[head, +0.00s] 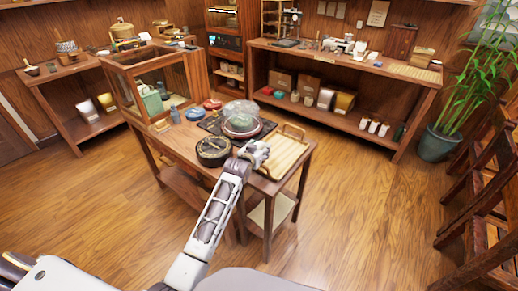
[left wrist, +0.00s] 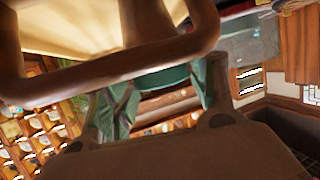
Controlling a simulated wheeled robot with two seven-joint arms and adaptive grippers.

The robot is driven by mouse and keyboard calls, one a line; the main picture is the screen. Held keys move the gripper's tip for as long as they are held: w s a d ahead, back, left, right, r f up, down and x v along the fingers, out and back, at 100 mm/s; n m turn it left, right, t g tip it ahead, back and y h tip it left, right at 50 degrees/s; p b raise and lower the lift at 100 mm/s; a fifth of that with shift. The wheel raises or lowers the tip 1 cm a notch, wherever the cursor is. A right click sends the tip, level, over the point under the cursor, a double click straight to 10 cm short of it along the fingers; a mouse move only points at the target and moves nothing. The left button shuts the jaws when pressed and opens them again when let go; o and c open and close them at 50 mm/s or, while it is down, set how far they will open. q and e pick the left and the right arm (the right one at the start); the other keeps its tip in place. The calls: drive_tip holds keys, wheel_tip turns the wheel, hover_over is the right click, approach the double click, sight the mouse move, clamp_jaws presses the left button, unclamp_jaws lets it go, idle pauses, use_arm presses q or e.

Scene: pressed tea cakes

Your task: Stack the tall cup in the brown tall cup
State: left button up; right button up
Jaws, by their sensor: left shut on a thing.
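My left gripper (head: 262,149) is over the front right of the middle table, beside the bamboo tray (head: 284,158). The brown tall cup cannot be told in either view. My right gripper is not in view.
A glass dome (head: 241,116) stands behind my gripper. A round dark dish (head: 213,152) is to its left. A glass case (head: 160,85) stands at the table's far left. A long shelf (head: 345,62) is behind. A plant (head: 437,143) and wooden rack (head: 485,190) are at right.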

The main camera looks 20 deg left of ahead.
use_arm(q)
drive_tip(key=shift+f, duration=0.2)
drive_tip(key=o, duration=1)
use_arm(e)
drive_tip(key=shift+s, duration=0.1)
use_arm(q)
drive_tip(key=shift+r, duration=0.5)
drive_tip(key=shift+s+r, duration=0.2)
drive_tip(key=shift+s, duration=0.2)
drive_tip(key=shift+p+v, duration=0.45)
drive_tip(key=shift+v, duration=5.1)
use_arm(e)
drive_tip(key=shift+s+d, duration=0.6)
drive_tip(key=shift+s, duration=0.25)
